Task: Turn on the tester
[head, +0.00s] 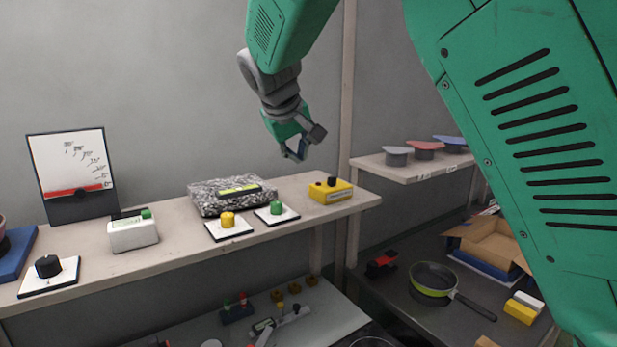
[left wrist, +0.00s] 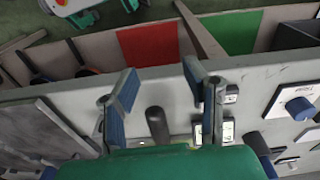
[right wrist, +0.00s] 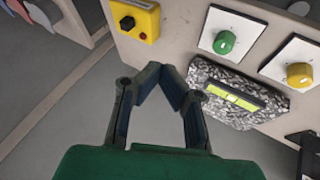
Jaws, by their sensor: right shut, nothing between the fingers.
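No label clearly reads as the tester, so I cannot tell for sure which device it is. A yellow box (head: 331,191) with a black knob and a small red part sits at the right end of the shelf; it also shows in the right wrist view (right wrist: 133,20). My right gripper (head: 297,150) is shut and empty, above and a little left of the yellow box, not touching it. Its fingertips meet in the right wrist view (right wrist: 165,75). My left gripper (left wrist: 157,75) is open, with a dark handle (left wrist: 157,125) visible between its fingers. It is not in the head view.
On the shelf (head: 290,230) stand a speckled box (head: 212,203), a yellow knob (head: 227,219), a green knob (head: 276,208), a white box (head: 133,234) and a black knob (head: 48,266). A pan (head: 433,284) and cardboard box (head: 487,243) lie lower right. A blue knob (left wrist: 299,108) shows in the left wrist view.

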